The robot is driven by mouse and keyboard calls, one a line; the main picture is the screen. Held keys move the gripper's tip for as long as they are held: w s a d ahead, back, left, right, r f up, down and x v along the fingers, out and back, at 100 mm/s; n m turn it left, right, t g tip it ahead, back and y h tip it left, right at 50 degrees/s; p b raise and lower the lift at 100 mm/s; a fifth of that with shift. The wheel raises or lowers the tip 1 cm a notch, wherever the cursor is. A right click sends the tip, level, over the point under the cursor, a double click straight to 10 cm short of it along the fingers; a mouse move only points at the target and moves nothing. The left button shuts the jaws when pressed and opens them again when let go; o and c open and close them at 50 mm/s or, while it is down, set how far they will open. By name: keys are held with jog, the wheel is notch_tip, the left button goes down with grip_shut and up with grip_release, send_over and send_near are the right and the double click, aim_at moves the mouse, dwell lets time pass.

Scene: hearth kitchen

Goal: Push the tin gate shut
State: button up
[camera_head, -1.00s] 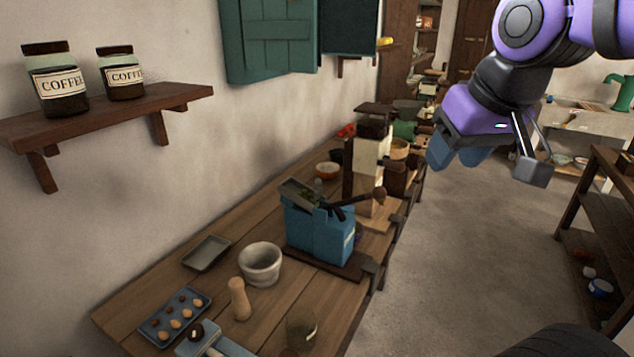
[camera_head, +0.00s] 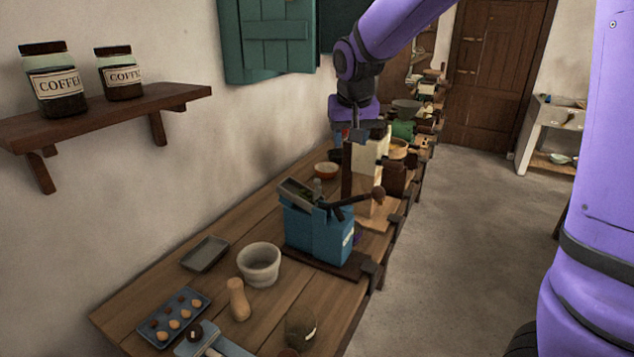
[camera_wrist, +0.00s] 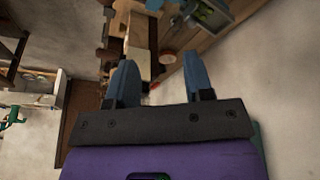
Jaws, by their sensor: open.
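I cannot make out for certain which part is the tin gate. A blue box-shaped machine (camera_head: 325,236) stands on the wooden bench, with a tilted grey metal trough (camera_head: 297,191) holding something green on top and a dark handle to the right. The trough also shows at the top of the wrist view (camera_wrist: 208,14). Behind it stands a tall cream and brown machine (camera_head: 366,162). My gripper is above the bench near this tall machine, its fingers largely hidden in the head view. In the wrist view my gripper (camera_wrist: 160,80) is open and empty, its two blue fingers apart.
On the near bench are a grey dish (camera_head: 205,254), a white mortar (camera_head: 259,265), a wooden pestle (camera_head: 238,300) and a tray of small round things (camera_head: 174,318). A shelf with coffee jars (camera_head: 50,82) and a green shutter (camera_head: 268,40) are on the wall.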

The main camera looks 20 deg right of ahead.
jog(key=h, duration=0.2)
send_near(316, 179)
jog(key=x, duration=1.1)
grip_shut()
